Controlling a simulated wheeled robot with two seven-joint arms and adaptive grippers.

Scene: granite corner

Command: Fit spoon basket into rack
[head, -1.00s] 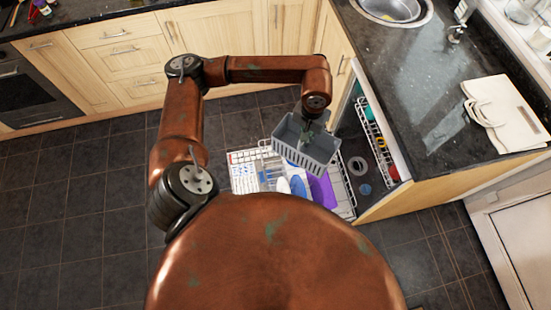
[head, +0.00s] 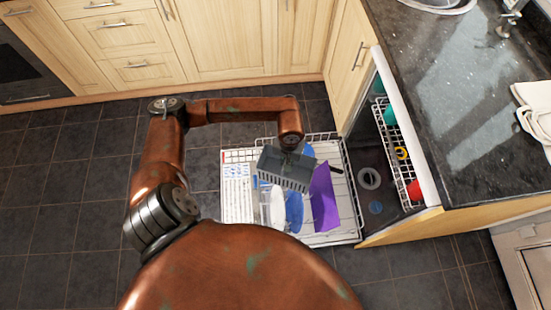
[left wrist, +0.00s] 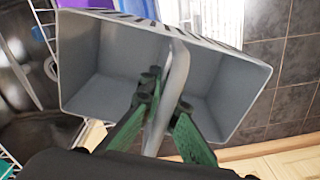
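The grey spoon basket (head: 284,170) hangs from my left gripper (head: 289,153) over the far middle part of the pulled-out dishwasher rack (head: 345,225) in the head view. In the left wrist view the basket (left wrist: 105,55) shows two empty compartments. The green fingers of my left gripper (left wrist: 168,97) are on either side of its central handle, shut on it. I cannot tell whether the basket's underside touches the rack. My right gripper is not in view.
The rack holds a purple board (head: 323,198), blue plates (head: 294,210) and a white plate (head: 277,209) just in front of the basket. An upper rack (head: 398,150) is inside the dishwasher at right. The black counter (head: 455,110) stands above it. Tiled floor is clear at left.

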